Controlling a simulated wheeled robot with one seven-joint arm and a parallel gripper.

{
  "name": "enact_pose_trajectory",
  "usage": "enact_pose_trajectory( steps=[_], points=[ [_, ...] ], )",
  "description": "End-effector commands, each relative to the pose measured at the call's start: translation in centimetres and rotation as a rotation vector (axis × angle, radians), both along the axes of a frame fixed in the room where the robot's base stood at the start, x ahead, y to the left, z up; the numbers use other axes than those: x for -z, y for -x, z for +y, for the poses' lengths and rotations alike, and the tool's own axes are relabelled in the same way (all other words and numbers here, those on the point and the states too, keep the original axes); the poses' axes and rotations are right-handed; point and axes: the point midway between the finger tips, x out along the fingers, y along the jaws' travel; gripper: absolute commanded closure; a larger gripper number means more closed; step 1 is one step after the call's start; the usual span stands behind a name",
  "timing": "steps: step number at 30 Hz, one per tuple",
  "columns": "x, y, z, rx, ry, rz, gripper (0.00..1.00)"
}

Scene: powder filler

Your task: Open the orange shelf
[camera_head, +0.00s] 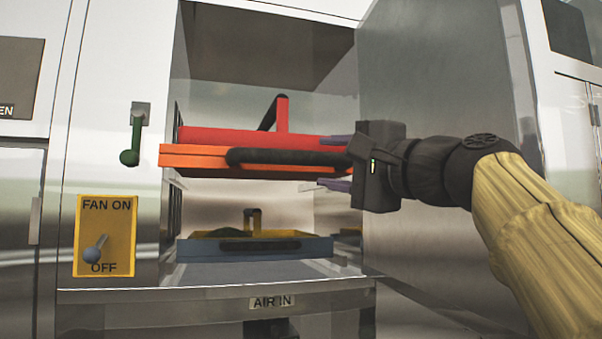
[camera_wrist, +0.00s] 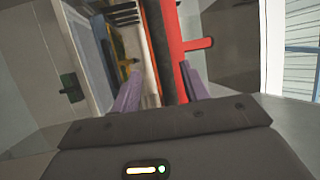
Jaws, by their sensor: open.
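The orange shelf (camera_head: 200,155) is in the upper part of the open cabinet, with a long black handle (camera_head: 285,158) along its front. A red tray (camera_head: 235,138) with an upright red piece lies on top of it. My gripper (camera_head: 328,162) is at the right end of the orange shelf, its purple fingers apart, one above and one below the shelf's level. In the wrist view the red tray (camera_wrist: 167,45) runs between my fingers (camera_wrist: 160,90). Whether the fingers touch the shelf or handle cannot be told.
A blue-grey lower shelf (camera_head: 205,247) with yellow contents sits below. The open cabinet door (camera_head: 440,75) stands on the right, behind my arm. A green latch (camera_head: 131,155) and a yellow fan switch (camera_head: 105,235) are on the left panel. The space in front of the lower shelf is clear.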

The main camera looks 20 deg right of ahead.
Motion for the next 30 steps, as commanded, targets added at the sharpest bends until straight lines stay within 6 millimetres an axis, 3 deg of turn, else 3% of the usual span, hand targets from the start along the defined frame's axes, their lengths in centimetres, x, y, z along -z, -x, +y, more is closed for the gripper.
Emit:
enact_pose_trajectory(
  steps=[6, 12, 30],
  points=[
    [1.0, 4.0, -1.8, 0.005, 0.000, -0.003, 0.55],
    [1.3, 6.0, -2.8, 0.008, 0.001, 0.000, 0.55],
    [1.4, 5.9, -2.7, 0.004, 0.001, 0.006, 0.55]
  ],
)
